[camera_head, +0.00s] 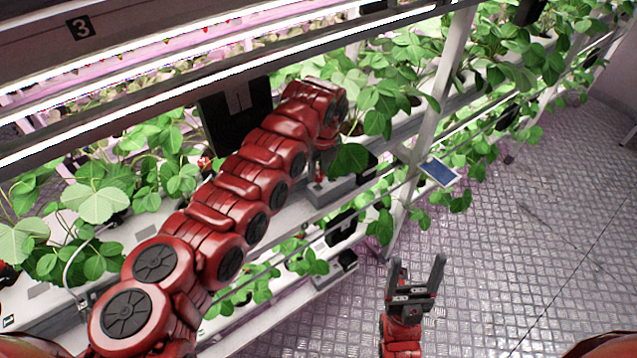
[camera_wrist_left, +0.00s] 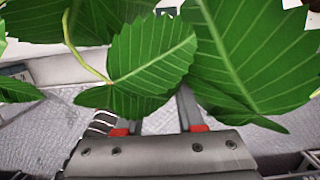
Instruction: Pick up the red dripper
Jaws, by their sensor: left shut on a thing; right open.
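My left arm reaches across the rack from the lower left in the head view. Its gripper (camera_wrist_left: 160,123) shows in the left wrist view, with dark fingers and red pads at their base. Large green leaves (camera_wrist_left: 150,62) cover the fingertips. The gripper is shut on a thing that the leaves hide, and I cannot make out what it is. My right gripper (camera_head: 418,272) is open and empty above the metal floor, to the right of the rack.
Strawberry plants (camera_head: 100,190) fill the rack's white gutters. A grey box (camera_head: 328,191) sits at the rack beside my left wrist. A slanted post (camera_head: 437,110) and a blue-and-white panel (camera_head: 439,171) stand to its right. The patterned metal floor (camera_head: 545,225) is clear at the right.

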